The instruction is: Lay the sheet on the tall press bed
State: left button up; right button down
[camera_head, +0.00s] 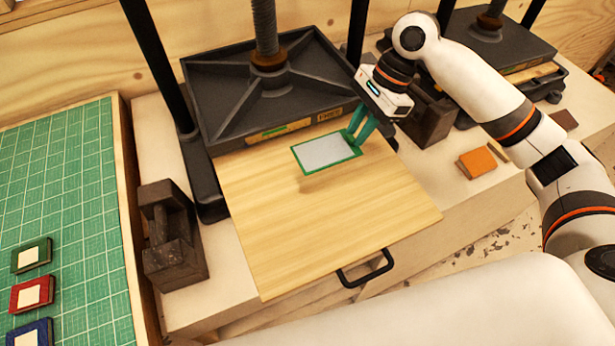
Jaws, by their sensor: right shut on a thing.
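The sheet (322,152) is a pale grey rectangle with a green border. My right gripper (355,139) is shut on its right edge with green fingers. The sheet is over the wooden bed (320,220) of the tall press, near the press plate; a shadow shows on the wood just below it, so it seems slightly above the bed. The bed sticks out toward me and has a black handle (366,270) at its front. The dark press plate (230,92) hangs on a screw behind the sheet. My left gripper is not in view.
A green cutting mat (70,180) at the left holds small green, red and blue framed pieces. A dark weight block (170,235) stands left of the bed. Another dark block (428,118), an orange pad (478,162) and a second press (490,45) are at the right.

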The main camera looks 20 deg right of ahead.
send_over(346, 173)
jog(key=d, duration=0.2)
jog(key=f, duration=0.4)
jog(key=f+p, duration=0.1)
jog(key=f, duration=0.1)
jog(key=shift+w+a+f, duration=0.15)
jog(key=shift+a+f, duration=0.05)
jog(key=shift+a, duration=0.05)
jog(key=shift+f, duration=1.8)
jog(key=shift+a, duration=0.1)
jog(key=c, duration=1.3)
grip_release()
jog(key=shift+f, duration=0.1)
jog(key=shift+o, duration=0.2)
